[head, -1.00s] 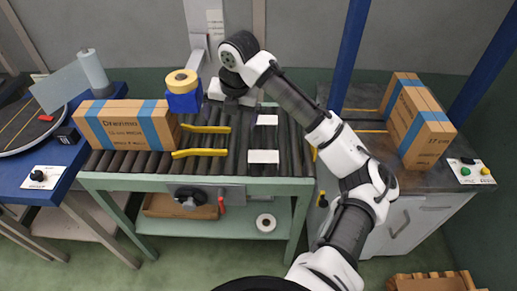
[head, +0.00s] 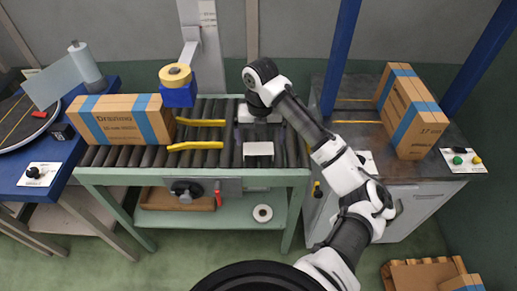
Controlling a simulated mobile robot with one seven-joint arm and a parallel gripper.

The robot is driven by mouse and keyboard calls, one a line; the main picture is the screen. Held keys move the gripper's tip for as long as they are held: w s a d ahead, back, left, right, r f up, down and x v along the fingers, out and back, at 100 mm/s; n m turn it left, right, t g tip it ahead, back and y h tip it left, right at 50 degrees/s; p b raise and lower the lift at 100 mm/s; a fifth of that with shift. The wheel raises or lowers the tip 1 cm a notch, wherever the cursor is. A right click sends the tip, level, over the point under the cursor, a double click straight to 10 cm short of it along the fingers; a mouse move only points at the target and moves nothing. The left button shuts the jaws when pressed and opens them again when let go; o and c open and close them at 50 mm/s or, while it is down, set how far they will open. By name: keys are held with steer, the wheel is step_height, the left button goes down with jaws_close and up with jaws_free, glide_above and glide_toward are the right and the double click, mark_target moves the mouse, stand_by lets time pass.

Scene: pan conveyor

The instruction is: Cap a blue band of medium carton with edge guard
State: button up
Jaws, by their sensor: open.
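A brown carton (head: 115,120) with two blue bands (head: 151,118) lies at the left end of the roller conveyor. At the right, brown cartons (head: 413,112) with blue bands stand close together on a grey worktop. I cannot tell from labels which carton is medium.
Two yellow guide rails (head: 198,145) cross the conveyor (head: 130,176). A blue tape unit with a yellow roll (head: 175,76) stands behind it. A blue table (head: 60,160) adjoins at left. Blue posts (head: 341,55) rise near the right worktop (head: 350,140). Open rollers lie beside the gripper.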

mark_target(258, 148)
steer(key=shift+w+a+f+p, duration=0.15)
steer(key=shift+f+p, duration=0.2)
steer(key=shift+f, duration=0.8)
steer(key=shift+w+a+f+p, duration=0.15)
steer(key=shift+f+p, duration=0.15)
steer(key=shift+f, duration=0.85)
steer(key=shift+d, duration=0.1)
steer(key=c, duration=0.9)
steer(key=shift+o, duration=0.2)
steer(key=shift+r, duration=0.15)
